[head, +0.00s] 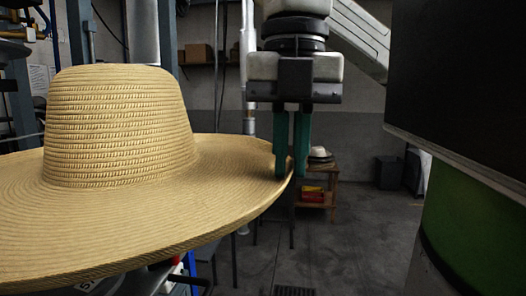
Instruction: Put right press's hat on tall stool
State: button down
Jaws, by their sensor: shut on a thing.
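A large tan straw hat (118,128) fills the left and lower left of the head view, its crown up and its wide brim spread out. My gripper (291,172) points down at the right edge of the brim. Its two green fingers are shut on the brim, one on each side of the rim. The rest of the hat hangs out to the left of the fingers. Thin dark legs show under the brim, but what they carry is hidden, so I cannot tell whether they belong to the tall stool.
A small wooden stand (331,188) with a hat (320,154) on top and red items below is at the back. Press machinery stands at the far left behind the hat. A black panel (460,80) and green cylinder (470,225) block the right. Grey floor (350,250) is clear between.

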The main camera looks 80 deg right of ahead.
jog(key=s+p, duration=0.2)
jog(key=s, duration=0.6)
jog(key=shift+r+p, duration=0.4)
jog(key=shift+d, duration=0.1)
